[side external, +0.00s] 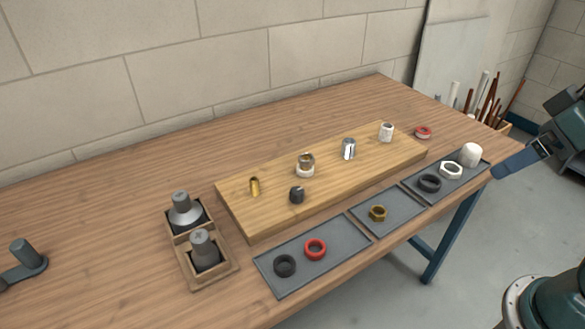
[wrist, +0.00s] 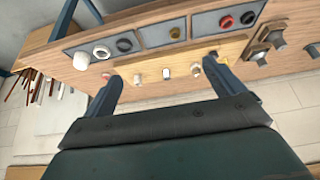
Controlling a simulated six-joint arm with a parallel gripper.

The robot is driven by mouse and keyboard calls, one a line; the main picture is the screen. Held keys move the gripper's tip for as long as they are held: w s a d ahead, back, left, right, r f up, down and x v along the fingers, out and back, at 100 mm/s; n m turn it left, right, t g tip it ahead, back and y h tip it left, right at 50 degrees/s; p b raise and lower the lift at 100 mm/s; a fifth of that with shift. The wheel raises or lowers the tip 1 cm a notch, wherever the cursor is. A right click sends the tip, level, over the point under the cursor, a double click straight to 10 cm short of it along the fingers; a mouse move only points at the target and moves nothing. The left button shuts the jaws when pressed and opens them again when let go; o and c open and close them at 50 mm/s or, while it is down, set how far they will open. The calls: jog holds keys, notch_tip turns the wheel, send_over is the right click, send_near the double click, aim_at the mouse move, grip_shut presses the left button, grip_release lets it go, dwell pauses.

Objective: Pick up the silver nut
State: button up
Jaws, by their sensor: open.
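A shiny silver piece, which I take for the silver nut (side external: 348,149), stands on the wooden board between a white fitting (side external: 386,132) and a white-and-brass fitting (side external: 305,165). In the wrist view the silver nut (wrist: 166,72) is small and appears between my fingers, some distance beyond them. My gripper (wrist: 161,74) is open and empty. In the side view my gripper (side external: 503,168) is at the right edge, off the tray end of the table and well apart from the nut. A pale hexagonal ring (side external: 451,170) lies in the right tray.
The wooden board (side external: 240,210) also bears a brass tube (side external: 254,187) and a black cap (side external: 297,194). Grey trays (side external: 345,243) along the front edge hold rings, a brass nut (side external: 378,213) and a white cap (side external: 471,154). Grey plugs (side external: 203,248) stand in wooden holders at left.

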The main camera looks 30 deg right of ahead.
jog(key=c, duration=0.8)
jog(key=shift+w, duration=0.1)
jog(key=w+a+f+n+y, duration=0.2)
jog(key=w+f+n+y, duration=0.15)
jog(key=w, duration=0.45)
jog(key=w+a+f+n+y, duration=0.25)
jog(key=w+f+n, duration=0.2)
jog(key=w, duration=0.45)
jog(key=shift+w+d+f+n+t+y, duration=0.15)
jog(key=shift+w+d+f+t+y, duration=0.5)
jog(key=shift+w+f, duration=0.8)
jog(key=shift+w+d+f+n+t+y, duration=0.1)
jog(key=shift+w+d+f+t+y, duration=0.4)
jog(key=shift+w+f+t, duration=0.9)
jog(key=shift+w+d+f+n+t+y, duration=0.15)
jog(key=shift+w+d+f+y, duration=0.6)
jog(key=shift+w, duration=1.3)
jog(key=shift+w+a+f, duration=0.1)
jog(key=shift+a+f, duration=0.15)
jog(key=shift+a, duration=0.1)
